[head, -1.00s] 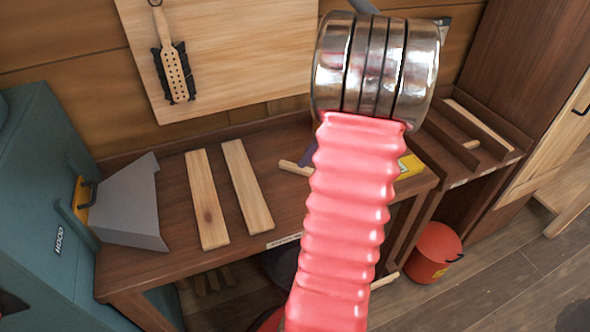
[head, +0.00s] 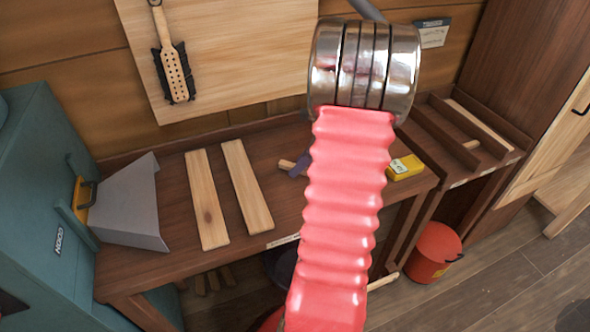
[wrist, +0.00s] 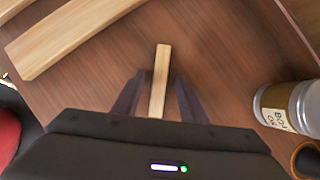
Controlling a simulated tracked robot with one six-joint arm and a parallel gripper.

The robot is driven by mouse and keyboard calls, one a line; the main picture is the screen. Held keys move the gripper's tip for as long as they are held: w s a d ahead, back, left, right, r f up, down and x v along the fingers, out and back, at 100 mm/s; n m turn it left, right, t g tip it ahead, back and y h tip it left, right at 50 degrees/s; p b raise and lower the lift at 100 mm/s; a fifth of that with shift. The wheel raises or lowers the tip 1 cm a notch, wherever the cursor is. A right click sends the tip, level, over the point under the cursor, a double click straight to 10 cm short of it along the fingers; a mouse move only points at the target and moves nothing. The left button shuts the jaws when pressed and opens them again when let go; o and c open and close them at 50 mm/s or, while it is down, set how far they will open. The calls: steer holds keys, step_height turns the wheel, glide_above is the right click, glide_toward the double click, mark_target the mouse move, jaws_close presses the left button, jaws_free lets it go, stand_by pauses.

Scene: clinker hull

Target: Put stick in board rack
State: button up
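The stick (head: 286,165) is a short pale wooden piece lying on the brown workbench, mostly hidden by my arm in the head view. In the wrist view the stick (wrist: 161,80) points away from me, between the two dark fingers of my gripper (wrist: 159,76). The fingers are open, with a gap on each side of the stick. One finger of my gripper (head: 300,165) shows beside the stick in the head view. The board rack (head: 446,136) is a dark wooden frame with slots at the right. A long board (head: 480,125) and a short pale piece (head: 471,144) lie in it.
Two long pale boards (head: 207,200) (head: 247,187) lie left of the stick. A yellow box (head: 404,167) lies to the right. A grey hood (head: 130,205) is at the bench's left end.

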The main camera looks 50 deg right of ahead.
steer(key=shift+c, duration=0.5)
jaws_close()
